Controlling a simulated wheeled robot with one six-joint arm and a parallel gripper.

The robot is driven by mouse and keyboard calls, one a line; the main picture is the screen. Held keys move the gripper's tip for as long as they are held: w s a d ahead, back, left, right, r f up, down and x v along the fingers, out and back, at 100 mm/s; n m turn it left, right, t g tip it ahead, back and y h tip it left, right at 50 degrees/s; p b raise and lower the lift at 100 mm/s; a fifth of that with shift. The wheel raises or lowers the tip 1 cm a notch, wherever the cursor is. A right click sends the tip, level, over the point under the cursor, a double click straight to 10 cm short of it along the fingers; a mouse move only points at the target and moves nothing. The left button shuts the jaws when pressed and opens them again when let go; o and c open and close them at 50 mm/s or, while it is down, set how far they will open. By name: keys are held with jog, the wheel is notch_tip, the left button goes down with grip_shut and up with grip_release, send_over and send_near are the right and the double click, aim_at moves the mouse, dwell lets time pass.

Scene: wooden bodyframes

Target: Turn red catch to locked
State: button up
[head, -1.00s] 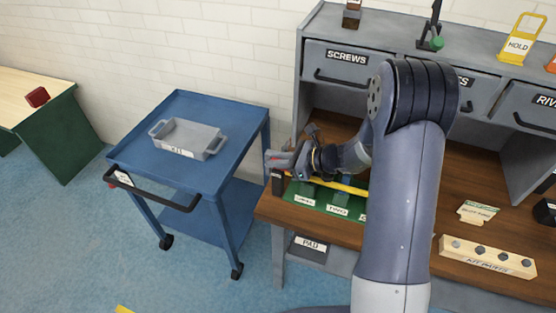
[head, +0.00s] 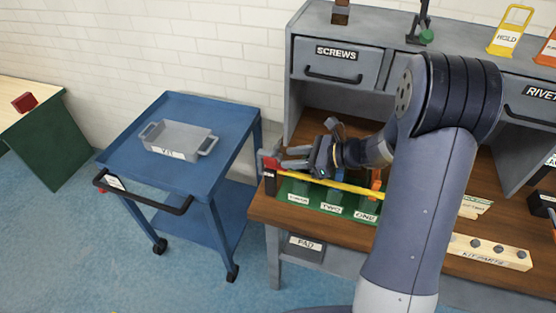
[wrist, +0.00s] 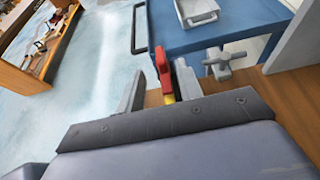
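The red catch (head: 267,162) stands at the left end of a yellow bar (head: 335,183), on a dark post at the workbench's left edge. In the wrist view the red catch (wrist: 163,67) is upright, with a bit of yellow at its foot. My gripper (head: 284,158) is beside the catch, its fingers pointing left. In the wrist view my gripper (wrist: 160,88) has its fingers apart, with the catch between them near the tips. The right finger is closer to it; contact cannot be told. No locked mark is readable.
A green board (head: 310,198) with numbered labels lies under the bar. A grey knob with several arms (wrist: 218,63) is right of the catch. A blue cart (head: 180,182) with a grey tray (head: 178,140) stands left of the bench. A kit-parts block (head: 490,251) lies to the right.

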aim_at(273, 159)
jog(key=shift+v, duration=1.8)
jog(key=p+x, duration=0.1)
jog(key=x, duration=0.9)
jog(key=shift+a+f+p, duration=0.1)
jog(key=shift+a+p, duration=0.2)
jog(key=shift+w+a+f, duration=0.1)
jog(key=shift+w+a, duration=0.05)
jog(key=shift+a, duration=0.05)
jog(key=shift+d+m+t, duration=0.1)
jog(key=shift+m+t, duration=0.3)
jog(key=shift+t, duration=0.1)
jog(key=shift+g, duration=0.3)
